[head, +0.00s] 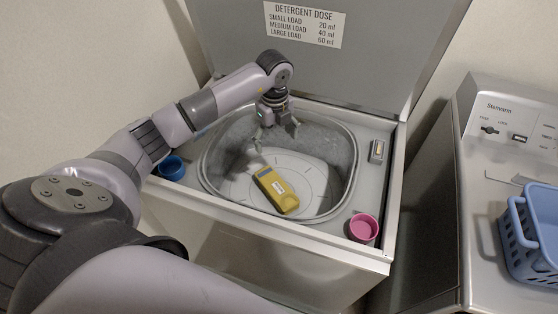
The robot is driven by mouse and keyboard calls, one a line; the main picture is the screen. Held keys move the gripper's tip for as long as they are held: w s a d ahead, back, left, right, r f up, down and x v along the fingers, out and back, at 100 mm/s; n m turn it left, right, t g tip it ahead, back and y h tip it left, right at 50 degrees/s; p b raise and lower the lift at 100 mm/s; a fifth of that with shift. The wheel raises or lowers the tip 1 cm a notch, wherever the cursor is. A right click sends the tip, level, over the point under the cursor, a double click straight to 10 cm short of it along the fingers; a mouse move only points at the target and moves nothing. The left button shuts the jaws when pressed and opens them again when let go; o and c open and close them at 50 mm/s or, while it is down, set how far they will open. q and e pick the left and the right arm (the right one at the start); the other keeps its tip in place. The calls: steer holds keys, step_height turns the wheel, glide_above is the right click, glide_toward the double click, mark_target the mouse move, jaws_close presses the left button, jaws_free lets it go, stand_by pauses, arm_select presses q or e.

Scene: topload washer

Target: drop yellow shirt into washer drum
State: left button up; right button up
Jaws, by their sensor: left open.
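The top-load washer (290,240) stands open in the middle of the head view. Inside its grey drum (338,150) lies a yellow item with a small pale label, the yellow shirt (276,191). It looks compact and block-like, tilted on the pale drum floor, and nothing is holding it. My left gripper (277,138) hangs over the back part of the drum opening, fingers pointing down and spread apart. It is open and empty, above and behind the yellow item and apart from it. My right gripper is not in view.
The raised lid (370,60) with a detergent chart stands behind the drum. A blue cup (172,168) and a pink cup (363,228) sit on the washer rim, with a small grey box (377,150) at right. A blue basket (535,235) rests on the neighbouring machine (485,200).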

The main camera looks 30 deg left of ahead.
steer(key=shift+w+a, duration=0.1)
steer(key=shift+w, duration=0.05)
arm_select(q)
step_height(320, 180, up, 12)
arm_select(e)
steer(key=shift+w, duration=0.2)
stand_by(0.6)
